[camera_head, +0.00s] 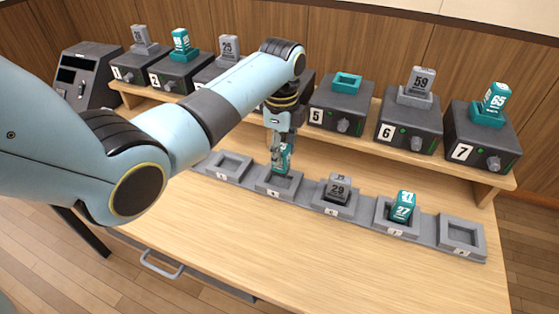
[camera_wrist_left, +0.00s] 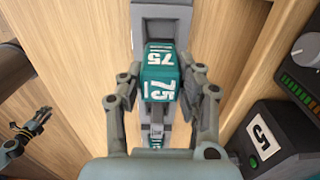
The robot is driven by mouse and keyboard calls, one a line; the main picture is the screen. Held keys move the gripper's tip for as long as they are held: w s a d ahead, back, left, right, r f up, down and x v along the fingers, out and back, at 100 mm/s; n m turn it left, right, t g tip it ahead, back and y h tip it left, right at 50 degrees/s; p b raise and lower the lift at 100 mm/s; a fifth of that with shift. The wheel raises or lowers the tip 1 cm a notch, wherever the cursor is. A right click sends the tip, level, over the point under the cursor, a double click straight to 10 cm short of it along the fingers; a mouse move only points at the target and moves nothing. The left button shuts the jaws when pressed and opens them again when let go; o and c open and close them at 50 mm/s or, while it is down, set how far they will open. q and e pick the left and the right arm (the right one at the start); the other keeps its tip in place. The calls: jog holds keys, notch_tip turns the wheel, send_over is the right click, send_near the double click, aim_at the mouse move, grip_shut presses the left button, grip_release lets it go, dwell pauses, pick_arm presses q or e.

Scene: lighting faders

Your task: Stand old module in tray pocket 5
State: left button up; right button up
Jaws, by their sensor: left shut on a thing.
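My left gripper (camera_head: 281,155) is shut on a teal module marked 75 (camera_wrist_left: 160,85), with one finger on each side of it. In the head view the module (camera_head: 286,158) is held nearly upright over the second tray pocket from the left (camera_head: 262,184). I cannot tell whether its lower end is inside the pocket. The pocket labels are too small to read surely. The tray also shows below the module in the left wrist view (camera_wrist_left: 160,22). A dark gripper, likely my right one (camera_wrist_left: 30,128), shows at the left of that view; its fingers are unclear.
The leftmost pocket (camera_head: 213,171) and rightmost pocket (camera_head: 484,243) are empty. Grey module 29 (camera_head: 338,188) and teal module 27 (camera_head: 403,205) stand in pockets between. Fader boxes, including 5 (camera_head: 327,116), line the shelf behind. The table front is clear.

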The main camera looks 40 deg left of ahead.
pick_arm(q)
jog(key=shift+a+f, duration=0.15)
jog(key=shift+f, duration=1.95)
jog(key=o, duration=1.2)
jog(key=shift+f, duration=0.15)
notch_tip(320, 180, up, 12)
jog(key=shift+r, duration=0.2)
